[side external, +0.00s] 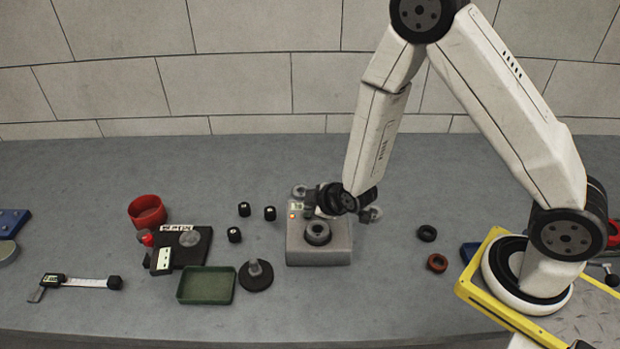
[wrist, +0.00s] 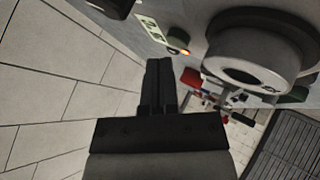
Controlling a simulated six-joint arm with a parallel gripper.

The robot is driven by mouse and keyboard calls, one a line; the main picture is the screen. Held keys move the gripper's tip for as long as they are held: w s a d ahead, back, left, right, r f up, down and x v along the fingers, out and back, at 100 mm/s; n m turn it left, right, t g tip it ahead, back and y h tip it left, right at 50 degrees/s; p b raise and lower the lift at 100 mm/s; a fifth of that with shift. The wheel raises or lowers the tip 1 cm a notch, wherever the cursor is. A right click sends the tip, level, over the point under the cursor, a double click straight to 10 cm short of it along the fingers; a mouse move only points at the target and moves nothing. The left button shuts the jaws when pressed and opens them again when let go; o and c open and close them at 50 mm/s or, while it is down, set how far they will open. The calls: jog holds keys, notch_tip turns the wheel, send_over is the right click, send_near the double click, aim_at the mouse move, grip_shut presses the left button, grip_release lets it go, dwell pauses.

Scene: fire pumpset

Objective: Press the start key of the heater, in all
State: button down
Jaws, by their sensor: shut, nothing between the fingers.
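The heater (side external: 318,243) is a grey box on the bench in the side view, with a dark ring on its top and a small orange light at its back left corner. In the wrist view the heater (wrist: 225,25) fills the upper right. It shows a pale display, a small greenish spot and a glowing orange light (wrist: 178,47). I cannot tell for sure which part is the start key. My gripper (side external: 322,208) is over the back of the heater. Its dark fingers (wrist: 157,75) are shut and empty, and their tips appear near the display and light. Contact cannot be told.
Left of the heater are several small black knobs (side external: 243,209), a green tray (side external: 206,285), a red bowl (side external: 147,211) and a black disc with a post (side external: 256,275). Two rings (side external: 427,233) lie to its right. The bench in front is clear.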

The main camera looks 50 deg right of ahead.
jog(key=shift+r, duration=0.1)
dwell(0.3)
jog(key=shift+r, duration=2.45)
jog(key=s+d+r+m+g, duration=0.1)
jog(key=s+r+m+g, duration=0.2)
jog(key=s, duration=0.4)
jog(key=s+d+r+m+g, duration=0.2)
jog(key=s+r+m+g, duration=0.1)
jog(key=s, duration=0.4)
jog(key=shift+s+d+r+m+g, duration=0.3)
jog(key=shift+r+m, duration=0.45)
jog(key=shift+m, duration=0.45)
